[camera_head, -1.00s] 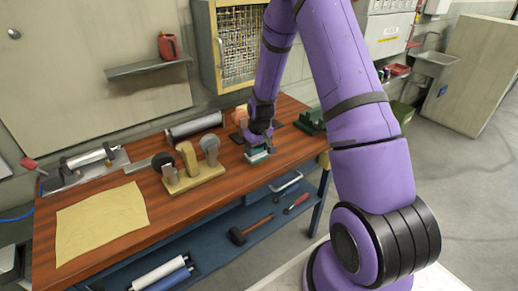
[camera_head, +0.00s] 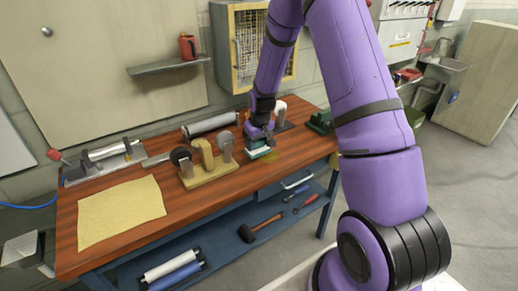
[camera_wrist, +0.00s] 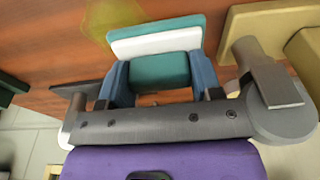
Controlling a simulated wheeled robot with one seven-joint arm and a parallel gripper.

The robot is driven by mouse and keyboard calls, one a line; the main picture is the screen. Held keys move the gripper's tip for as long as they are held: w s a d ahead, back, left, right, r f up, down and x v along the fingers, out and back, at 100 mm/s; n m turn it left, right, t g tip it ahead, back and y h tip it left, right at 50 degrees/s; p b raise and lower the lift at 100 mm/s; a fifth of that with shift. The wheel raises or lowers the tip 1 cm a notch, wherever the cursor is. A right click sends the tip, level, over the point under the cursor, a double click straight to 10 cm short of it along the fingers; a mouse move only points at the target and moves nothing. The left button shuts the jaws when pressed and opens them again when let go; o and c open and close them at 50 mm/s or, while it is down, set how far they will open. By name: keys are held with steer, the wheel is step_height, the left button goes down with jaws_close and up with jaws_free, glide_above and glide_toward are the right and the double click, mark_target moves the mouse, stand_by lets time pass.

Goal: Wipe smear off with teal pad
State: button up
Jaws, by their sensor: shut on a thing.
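The teal pad (camera_head: 262,154) has a white layer and is low at the wooden bench top, right of the tan stand. I cannot tell whether it presses on the wood. My gripper (camera_head: 260,147) is shut on it from above. In the wrist view, the blue fingers of my gripper (camera_wrist: 160,80) grip both sides of the teal pad (camera_wrist: 158,70). A yellowish smear (camera_wrist: 112,14) lies on the wood just beyond the pad's far left edge. Some of the smear may be hidden under the pad.
The tan wooden stand (camera_head: 211,175) with upright round pieces stands close left of the pad. A grey roller (camera_head: 209,126) lies behind. A yellow cloth (camera_head: 120,212) covers the bench's left part. A green object (camera_head: 320,122) stands right. Bare wood lies in front.

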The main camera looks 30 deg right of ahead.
steer(key=shift+r, duration=1.95)
